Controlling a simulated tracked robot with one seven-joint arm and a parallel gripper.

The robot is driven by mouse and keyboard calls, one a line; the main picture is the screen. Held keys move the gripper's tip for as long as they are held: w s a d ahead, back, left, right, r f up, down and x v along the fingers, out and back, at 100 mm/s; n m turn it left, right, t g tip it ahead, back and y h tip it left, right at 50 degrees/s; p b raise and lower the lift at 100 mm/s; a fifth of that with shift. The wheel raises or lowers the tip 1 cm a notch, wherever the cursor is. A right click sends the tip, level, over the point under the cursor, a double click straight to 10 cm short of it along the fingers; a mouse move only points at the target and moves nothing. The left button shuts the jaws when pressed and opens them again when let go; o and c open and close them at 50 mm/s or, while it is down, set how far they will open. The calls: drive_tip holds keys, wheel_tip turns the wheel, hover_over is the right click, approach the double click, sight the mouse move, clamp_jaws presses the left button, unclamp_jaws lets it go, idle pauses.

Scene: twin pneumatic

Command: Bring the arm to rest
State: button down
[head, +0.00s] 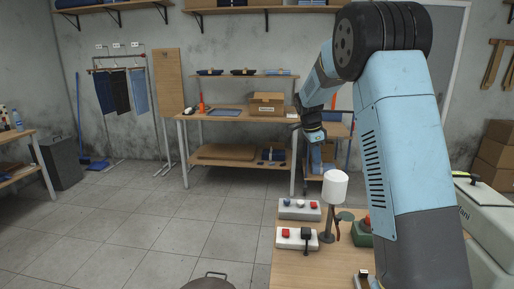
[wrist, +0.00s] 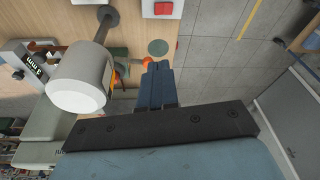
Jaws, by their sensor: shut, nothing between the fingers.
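My blue arm reaches up on the right of the head view and bends down to my gripper (head: 315,136). My gripper hangs in the air above and behind the near wooden table (head: 290,272). In the wrist view the dark fingers of my gripper (wrist: 158,75) lie side by side, closed, with nothing held. Below them in that view is the tabletop (wrist: 135,28), with a white cylinder on a dark stand (wrist: 82,78) at left.
On the near table are a grey box with buttons (head: 299,215), a white box with a red button (head: 288,242), the white cylinder (head: 335,188) and a green box (head: 360,236). A workbench (head: 225,116) stands at the back wall.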

drive_tip(key=s+r+n+t+y, duration=0.1)
drive_tip(key=s+r+n, duration=0.4)
drive_tip(key=s, duration=0.6)
drive_tip(key=s+r+n+t+y, duration=0.1)
drive_tip(key=s+r+n+t, duration=0.15)
drive_tip(key=s+r, duration=0.7)
drive_tip(key=s+f+n, duration=0.2)
drive_tip(key=s+n, duration=0.2)
drive_tip(key=s, duration=0.7)
drive_tip(key=s+a+f+n+t, duration=0.1)
drive_tip(key=s+n, duration=0.4)
drive_tip(key=s, duration=0.6)
drive_tip(key=shift+s+a+f+y, duration=0.25)
drive_tip(key=shift+s+f+y, duration=0.1)
drive_tip(key=shift+s+y, duration=0.05)
drive_tip(key=shift+n+t, duration=0.25)
